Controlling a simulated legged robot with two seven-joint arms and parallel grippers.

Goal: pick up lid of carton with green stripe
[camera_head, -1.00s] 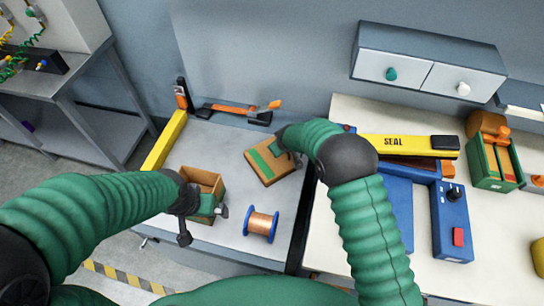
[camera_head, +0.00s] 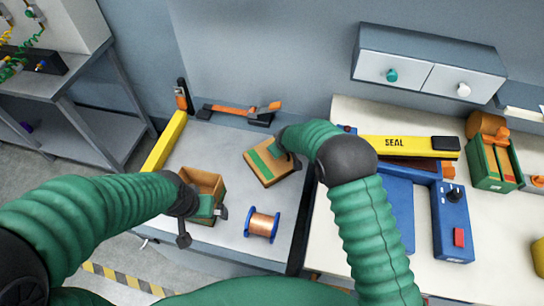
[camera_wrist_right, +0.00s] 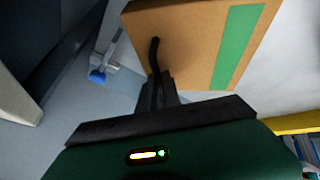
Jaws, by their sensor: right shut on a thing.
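The open brown carton (camera_head: 206,180) stands on the table to the left. My left gripper (camera_head: 203,220) is at its near side, partly over a green patch on the carton. I cannot tell whether its jaws are closed.
A copper wire spool with blue ends (camera_head: 262,224) stands between the carton and the table's right edge. A yellow bar (camera_head: 165,140) runs along the left edge. A yellow SEAL machine (camera_head: 400,146) and blue parts occupy the white table on the right.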

